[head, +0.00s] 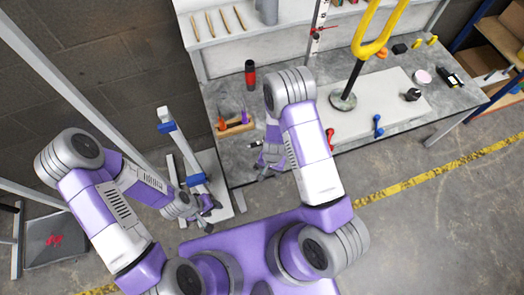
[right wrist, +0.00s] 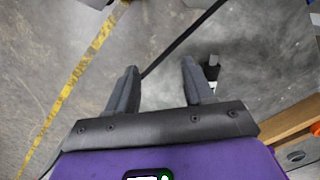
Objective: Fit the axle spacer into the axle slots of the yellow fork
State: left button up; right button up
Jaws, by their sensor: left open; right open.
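The yellow fork (head: 366,48) stands at the right of the bench in the head view, prongs up, its black stem in a round base. The prong ends with the axle slots are cut off by the top edge. I cannot surely make out the axle spacer; a small dark and silver piece (right wrist: 212,72) lies beyond my right gripper's fingers in the right wrist view. My right gripper (head: 266,172) is open and empty by the bench's front edge; its fingers also show in the right wrist view (right wrist: 160,80). My left gripper (head: 209,208) is open, low beside the blue-clamped stand.
A stand with blue clamps (head: 195,180) is at the bench's left end. A wooden holder (head: 236,127) with coloured tools and a red and black bottle (head: 250,74) stand on the bench. A pale board (head: 352,108) bears the fork's base, with red and blue tools nearby.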

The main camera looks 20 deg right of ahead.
jog(key=shift+m+t+h, duration=0.3)
jog(key=shift+m+t, duration=0.1)
jog(key=shift+m, duration=0.5)
jog(key=w+r, duration=0.1)
jog(key=w, duration=0.1)
jog(key=w+r+p, duration=0.1)
jog(key=w+r, duration=0.1)
jog(key=w, duration=0.1)
jog(key=w+a+r, duration=0.1)
jog(key=w+r, duration=0.1)
jog(key=shift+w+p, duration=0.25)
jog(key=shift+p, duration=0.15)
jog(key=shift+w+a, duration=0.2)
jog(key=shift+w, duration=0.15)
notch_tip(320, 180, down, 7)
jog(key=shift+w+f+b, duration=0.1)
jog(key=shift+f+b, duration=0.05)
jog(key=shift+b, duration=1.1)
pick_arm(q)
jog(key=shift+w+r, duration=0.1)
jog(key=shift+r, duration=0.15)
pick_arm(e)
grip_shut()
